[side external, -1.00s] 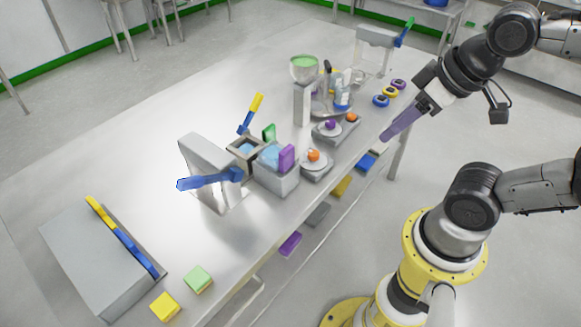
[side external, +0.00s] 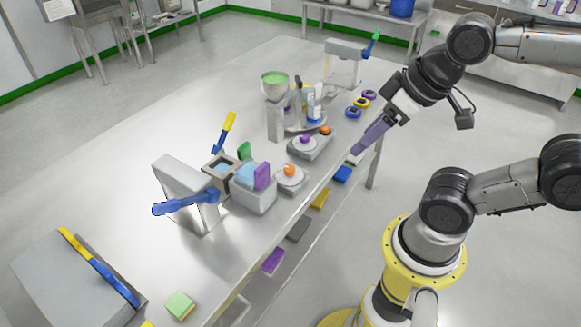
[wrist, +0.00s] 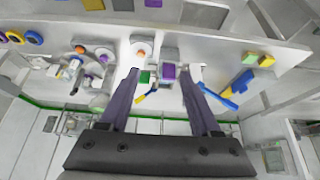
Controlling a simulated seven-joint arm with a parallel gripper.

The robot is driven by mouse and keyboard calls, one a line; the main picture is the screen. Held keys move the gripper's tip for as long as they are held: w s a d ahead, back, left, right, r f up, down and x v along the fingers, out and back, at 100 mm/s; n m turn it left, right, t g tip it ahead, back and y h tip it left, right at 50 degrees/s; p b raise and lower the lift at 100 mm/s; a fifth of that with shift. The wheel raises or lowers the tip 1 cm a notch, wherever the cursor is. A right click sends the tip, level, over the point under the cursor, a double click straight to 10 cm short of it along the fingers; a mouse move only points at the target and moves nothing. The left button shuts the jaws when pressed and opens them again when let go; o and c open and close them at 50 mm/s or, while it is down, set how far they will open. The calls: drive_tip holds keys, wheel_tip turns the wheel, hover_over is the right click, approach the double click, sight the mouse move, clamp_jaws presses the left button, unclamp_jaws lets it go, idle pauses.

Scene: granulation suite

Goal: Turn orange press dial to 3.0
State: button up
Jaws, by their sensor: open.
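An orange knob (side external: 290,171) sits on a round pale dial plate beside the grey box with the purple flap. It also shows in the wrist view (wrist: 141,49), near the upper middle. A second, smaller orange knob (side external: 325,130) sits farther back, next to a purple knob (side external: 305,139) on a grey unit. No scale marks are readable on either dial. My gripper (side external: 357,150) has long purple fingers and hangs off the table's right edge, apart from both knobs. In the wrist view my gripper (wrist: 160,79) is open, its fingers wide apart with nothing held.
A grey press-like stand (side external: 185,185) with a blue lever (side external: 185,203) stands left of the dial. A green-topped hopper (side external: 275,84), bottles (side external: 314,103) and several coloured rings (side external: 354,112) stand farther back.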

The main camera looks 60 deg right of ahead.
drive_tip(key=w+r+n, duration=0.3)
drive_tip(key=w, duration=0.2)
drive_tip(key=n+g, duration=0.2)
drive_tip(key=g, duration=0.4)
hover_over(290, 168)
wheel_tip(290, 168, down, 11)
wheel_tip(290, 168, down, 14)
clamp_jaws()
